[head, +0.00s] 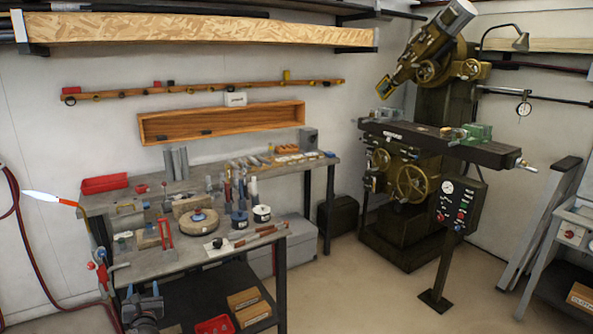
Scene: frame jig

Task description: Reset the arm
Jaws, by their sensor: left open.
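My left gripper (143,291) shows at the bottom left, dark grey, its two fingers pointing up and apart. It is open, with nothing seen between the fingers. It appears in front of the bench's lower left side, below the worktop. Most of my left arm is out of the picture. My right gripper and right arm are not in view.
A two-level workbench (190,262) holds a red tray (104,184), a round wooden-topped piece (199,222) and several tools. Cardboard boxes (253,313) and a red bin (214,325) sit low. A milling machine (410,190) and control post (459,207) stand right. Open floor (370,295) lies between.

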